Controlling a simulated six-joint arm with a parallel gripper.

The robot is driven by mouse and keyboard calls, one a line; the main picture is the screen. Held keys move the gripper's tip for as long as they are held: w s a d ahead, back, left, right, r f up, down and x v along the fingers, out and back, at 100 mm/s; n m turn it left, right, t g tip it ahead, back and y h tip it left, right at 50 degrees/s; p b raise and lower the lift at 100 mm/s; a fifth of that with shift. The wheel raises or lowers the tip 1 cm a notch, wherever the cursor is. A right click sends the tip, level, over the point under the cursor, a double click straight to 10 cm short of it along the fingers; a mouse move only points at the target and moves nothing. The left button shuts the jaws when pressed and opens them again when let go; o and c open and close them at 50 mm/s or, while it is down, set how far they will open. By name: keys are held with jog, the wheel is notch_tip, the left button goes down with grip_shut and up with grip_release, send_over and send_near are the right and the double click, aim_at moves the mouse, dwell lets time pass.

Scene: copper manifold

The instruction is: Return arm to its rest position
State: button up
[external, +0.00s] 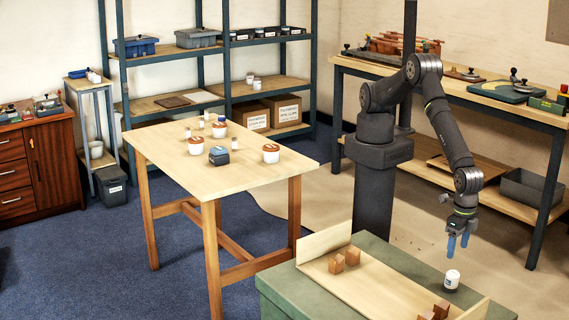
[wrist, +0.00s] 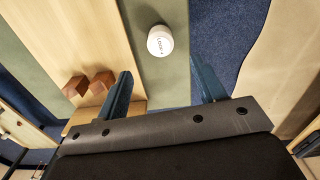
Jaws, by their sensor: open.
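My gripper (external: 458,246) hangs at the end of my bent arm, pointing down above the right part of the green bench (external: 272,291). Its two blue fingers are apart with nothing between them in the external view. A small white labelled jar (external: 452,280) stands upright on the green surface below the fingertips. In the wrist view my gripper (wrist: 161,66) shows its fingers spread wide, and the white round jar (wrist: 160,41) lies ahead between their lines, apart from both.
A pale wooden board with raised ends (external: 375,285) holds copper-brown blocks (external: 337,263) on the bench. A wooden table (external: 240,180) with several jars stands left. Behind my arm is a long workbench (external: 515,107); shelving (external: 222,70) stands at the back.

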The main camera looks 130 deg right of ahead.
aim_at(453, 272)
notch_tip(453, 272, down, 12)
jog(key=shift+f, duration=0.1)
jog(key=shift+a+r, duration=0.1)
jog(key=shift+r, duration=1.4)
